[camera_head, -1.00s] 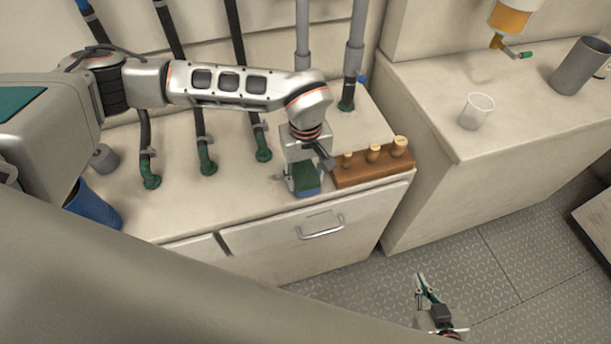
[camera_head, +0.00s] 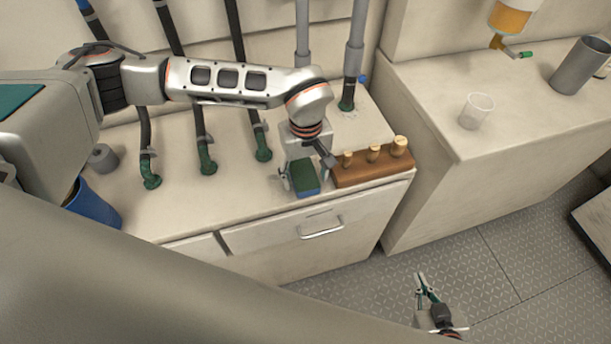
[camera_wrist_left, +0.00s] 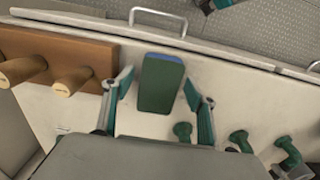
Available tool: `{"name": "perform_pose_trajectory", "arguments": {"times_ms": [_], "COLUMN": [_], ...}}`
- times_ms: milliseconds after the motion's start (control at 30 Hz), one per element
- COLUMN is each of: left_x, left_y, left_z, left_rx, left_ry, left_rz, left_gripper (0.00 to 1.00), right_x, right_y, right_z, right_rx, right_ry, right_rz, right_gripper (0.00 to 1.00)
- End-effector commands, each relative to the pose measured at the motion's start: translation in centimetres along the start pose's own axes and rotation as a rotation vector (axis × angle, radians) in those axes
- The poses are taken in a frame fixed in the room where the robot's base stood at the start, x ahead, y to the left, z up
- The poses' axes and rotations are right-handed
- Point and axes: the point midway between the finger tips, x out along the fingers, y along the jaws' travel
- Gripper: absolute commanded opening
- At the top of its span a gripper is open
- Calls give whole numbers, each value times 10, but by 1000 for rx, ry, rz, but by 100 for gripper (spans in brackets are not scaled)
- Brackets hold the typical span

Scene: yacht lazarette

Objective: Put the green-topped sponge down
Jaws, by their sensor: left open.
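The green-topped sponge (camera_head: 305,177), blue below, rests on the light counter near its front edge, just left of the wooden peg block. In the left wrist view the sponge (camera_wrist_left: 161,83) lies between the two spread fingers, with a gap visible on each side. My left gripper (camera_head: 304,178) is open around the sponge and points down at the counter. It also shows in the left wrist view (camera_wrist_left: 158,88). My right gripper (camera_head: 422,283) hangs low over the floor, away from the counter; its fingers look close together, but their gap is unclear.
The wooden block (camera_head: 372,168) with upright pegs stands close to the right of the sponge. A blue cup (camera_head: 95,203) and a grey roll (camera_head: 103,157) are at the left. Green-ended hoses (camera_head: 207,160) stand behind. A clear cup (camera_head: 476,111) is on the right counter.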

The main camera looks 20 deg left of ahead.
Motion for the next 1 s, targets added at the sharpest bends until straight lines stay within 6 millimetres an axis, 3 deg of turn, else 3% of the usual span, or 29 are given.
{"name": "perform_pose_trajectory", "arguments": {"times_ms": [300,500,700,1000], "left_x": [-65,-97,-110,-112], "left_y": [0,0,0,0], "left_z": [-1,-1,0,0], "left_rx": [0,-1,0,-1], "left_ry": [4,3,2,0], "left_rz": [2,1,0,-1], "left_gripper": [57,57,57,57], "right_x": [-1,-1,-1,-1], "right_y": [0,0,0,1], "right_z": [-1,-2,-4,-4], "right_rx": [0,0,0,0], "right_ry": [1,2,4,5], "right_rz": [0,0,1,1], "right_gripper": [0,0,0,0]}}
